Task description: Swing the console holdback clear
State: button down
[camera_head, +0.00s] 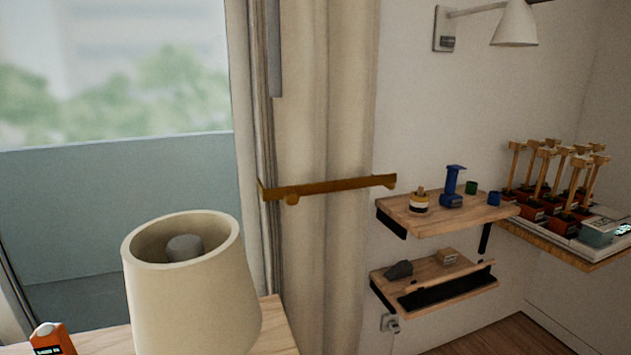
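The holdback (335,187) is a brass-coloured bar. It runs nearly level across the front of a cream curtain (345,90) beside the window. The bar's right end has a small hooked tip close to the upper wall shelf. Its left end meets the window frame edge. The curtain hangs behind the bar, gathered in folds. My gripper is not in view.
A cream lampshade (190,285) stands in the foreground on a wooden top (272,325). Upper (440,215) and lower (435,275) shelves with small objects are right of the curtain. A wall lamp (514,25) hangs above. A crowded ledge (545,240) is at far right.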

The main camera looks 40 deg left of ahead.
aim_at(291, 195)
jog(key=u, duration=0.55)
jog(key=i, duration=0.85)
jog(key=u, duration=0.45)
